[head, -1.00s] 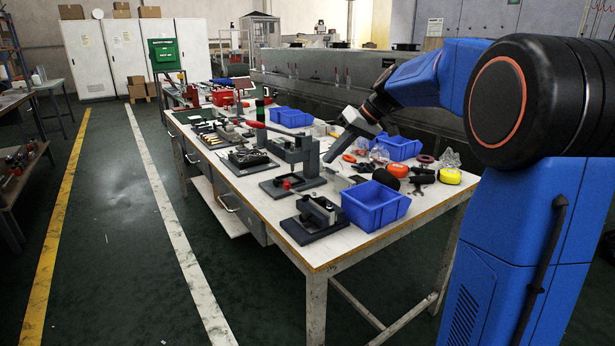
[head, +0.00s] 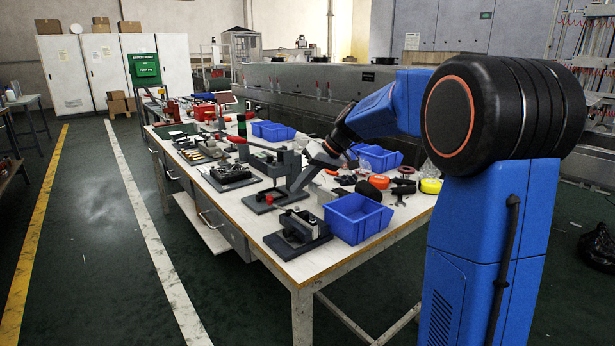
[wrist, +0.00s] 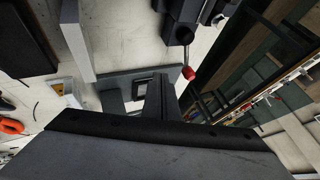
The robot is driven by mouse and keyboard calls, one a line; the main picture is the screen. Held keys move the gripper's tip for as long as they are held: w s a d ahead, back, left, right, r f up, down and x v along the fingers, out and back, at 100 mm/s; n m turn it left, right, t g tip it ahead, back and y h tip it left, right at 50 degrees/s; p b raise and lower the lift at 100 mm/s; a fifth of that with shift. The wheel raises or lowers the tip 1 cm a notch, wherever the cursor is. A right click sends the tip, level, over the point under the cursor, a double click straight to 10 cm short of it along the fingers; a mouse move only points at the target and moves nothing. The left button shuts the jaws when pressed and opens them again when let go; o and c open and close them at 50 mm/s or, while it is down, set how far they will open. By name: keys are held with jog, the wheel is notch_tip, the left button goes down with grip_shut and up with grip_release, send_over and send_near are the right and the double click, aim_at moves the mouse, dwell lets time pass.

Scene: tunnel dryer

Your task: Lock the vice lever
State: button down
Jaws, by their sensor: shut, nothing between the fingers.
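My gripper (head: 292,188) reaches down over the near part of the bench, beside the upright of a grey press-like fixture. In the wrist view its dark, narrow fingers (wrist: 160,97) are shut and empty. A short lever with a red knob (wrist: 188,73) sticks out of a dark clamp body (wrist: 183,25), ahead and to the right of the fingers and apart from them. A red knob (head: 269,198) also shows on the dark base plate in the head view, just left of the gripper. I cannot tell whether the lever is locked.
A dark block fixture (head: 300,228) and a blue bin (head: 357,218) stand at the bench's near end. More blue bins and loose tools, with an orange item (wrist: 11,126), lie around. Floor is clear left of the bench.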

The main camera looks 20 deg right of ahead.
aim_at(272, 199)
jog(key=a, duration=0.1)
jog(key=a+f, duration=0.1)
jog(key=a, duration=0.2)
jog(key=shift+w+f, duration=0.1)
jog(key=shift+f, duration=0.15)
jog(key=shift+a, duration=0.6)
jog(key=shift+a+n+g, duration=0.3)
jog(key=shift+n+g, duration=0.1)
jog(key=shift+n, duration=0.2)
jog(key=n+g, duration=0.1)
jog(key=a+n+g+y, duration=0.1)
jog(key=n, duration=0.1)
jog(key=shift+s+a, duration=0.25)
jog(key=shift+s, duration=0.1)
jog(key=n+g, duration=0.1)
jog(key=n, duration=0.1)
jog(key=s+a+n+g, duration=0.1)
jog(key=n, duration=0.1)
jog(key=a+n+g, duration=0.1)
jog(key=shift+s+n+g, duration=0.3)
jog(key=shift+s+n, duration=0.05)
jog(key=shift+n, duration=0.05)
jog(key=shift+s+a+r+h, duration=0.1)
jog(key=shift+s+a+h, duration=0.1)
jog(key=shift+s, duration=0.25)
jog(key=shift+s+a+h, duration=0.1)
jog(key=shift+s+a, duration=0.05)
jog(key=shift+s, duration=0.45)
